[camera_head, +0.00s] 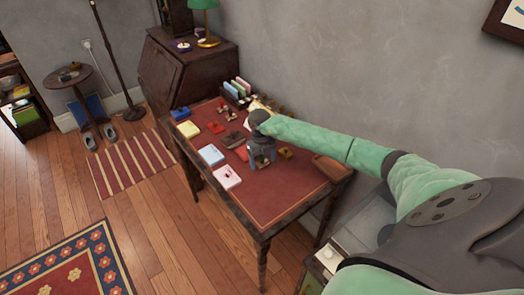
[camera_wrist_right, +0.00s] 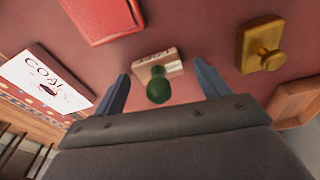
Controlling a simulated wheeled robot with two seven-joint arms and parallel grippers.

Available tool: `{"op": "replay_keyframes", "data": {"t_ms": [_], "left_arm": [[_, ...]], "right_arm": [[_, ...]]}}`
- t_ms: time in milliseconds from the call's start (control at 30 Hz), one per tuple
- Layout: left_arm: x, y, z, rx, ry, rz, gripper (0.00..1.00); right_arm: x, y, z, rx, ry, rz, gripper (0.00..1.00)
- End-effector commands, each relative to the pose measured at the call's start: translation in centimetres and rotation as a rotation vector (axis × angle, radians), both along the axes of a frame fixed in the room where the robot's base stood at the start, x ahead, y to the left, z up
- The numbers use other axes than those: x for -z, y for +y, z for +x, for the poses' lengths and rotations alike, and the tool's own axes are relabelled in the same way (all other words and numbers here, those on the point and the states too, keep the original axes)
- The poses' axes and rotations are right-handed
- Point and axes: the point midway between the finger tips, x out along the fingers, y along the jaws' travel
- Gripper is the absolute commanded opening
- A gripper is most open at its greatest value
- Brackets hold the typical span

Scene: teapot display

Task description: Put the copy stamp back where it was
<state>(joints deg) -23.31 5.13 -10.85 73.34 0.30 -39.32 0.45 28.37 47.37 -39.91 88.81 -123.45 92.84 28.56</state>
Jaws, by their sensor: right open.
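A stamp with a dark green knob handle and a pale wooden block (camera_wrist_right: 158,68) stands on the red desk top in the right wrist view. Lettering on its block is upside down and looks like "COPY". My right gripper (camera_wrist_right: 162,88) is open, with one blue-grey finger on each side of the green knob, apart from it. In the head view my right gripper (camera_head: 262,163) is low over the middle of the desk (camera_head: 275,200), and I cannot make out the stamp there. My left gripper is not in view.
A brass block with a knob (camera_wrist_right: 262,48) stands right of the stamp. A red flat case (camera_wrist_right: 103,18) and a white lettered box (camera_wrist_right: 45,82) lie to the left. A brown wooden tray (camera_head: 333,168) sits at the desk's right end. The desk's front right is clear.

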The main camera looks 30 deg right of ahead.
Motion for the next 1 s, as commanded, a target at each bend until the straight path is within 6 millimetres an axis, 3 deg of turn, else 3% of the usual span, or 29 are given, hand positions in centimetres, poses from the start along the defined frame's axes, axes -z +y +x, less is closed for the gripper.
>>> {"op": "replay_keyframes", "data": {"t_ms": [200,367,800,1000], "left_arm": [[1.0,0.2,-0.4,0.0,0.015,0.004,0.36],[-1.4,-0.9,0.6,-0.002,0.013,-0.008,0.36],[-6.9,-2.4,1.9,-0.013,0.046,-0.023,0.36],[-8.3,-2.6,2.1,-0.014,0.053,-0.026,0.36]], "right_arm": [[-1.2,0.0,0.2,0.0,-0.003,0.0,0.74],[-2.9,-0.1,0.4,-0.001,-0.003,0.0,0.74],[-10.0,0.0,1.3,0.0,-0.002,-0.001,0.74],[-11.7,0.0,1.5,0.0,0.0,-0.001,0.74]]}}
